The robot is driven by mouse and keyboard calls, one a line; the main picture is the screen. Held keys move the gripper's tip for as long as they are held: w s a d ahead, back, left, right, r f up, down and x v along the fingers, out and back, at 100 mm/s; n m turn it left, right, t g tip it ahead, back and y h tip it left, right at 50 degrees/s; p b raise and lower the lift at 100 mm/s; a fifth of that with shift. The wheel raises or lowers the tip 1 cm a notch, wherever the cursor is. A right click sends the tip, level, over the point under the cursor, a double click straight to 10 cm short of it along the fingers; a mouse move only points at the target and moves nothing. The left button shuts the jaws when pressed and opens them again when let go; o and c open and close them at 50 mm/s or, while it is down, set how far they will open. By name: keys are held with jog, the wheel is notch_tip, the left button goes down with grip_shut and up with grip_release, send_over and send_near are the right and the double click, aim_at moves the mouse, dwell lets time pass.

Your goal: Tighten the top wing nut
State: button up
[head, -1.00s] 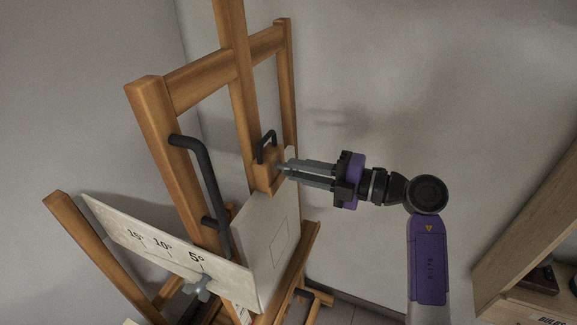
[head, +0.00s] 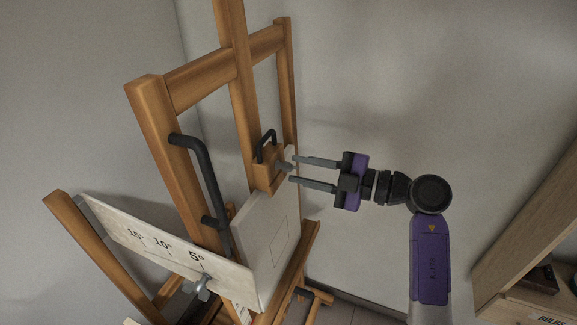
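The top wing nut (head: 284,167) is a small grey piece on the right side of the wooden clamp block (head: 266,175) on the easel's mast. My gripper (head: 293,169) reaches in from the right with its two long grey fingers spread apart, one above and one below the wing nut's level. The fingertips are close to the nut; I cannot tell whether either touches it. A second, larger wing nut (head: 203,287) sits low on the angle scale board (head: 165,246).
The wooden easel (head: 160,125) carries a black bar handle (head: 207,170) on its left post. A pale canvas (head: 262,240) stands below the clamp block. A wooden shelf (head: 530,240) is at the right. Bare wall lies behind my gripper.

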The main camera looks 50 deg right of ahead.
jog(key=shift+v, duration=2.75)
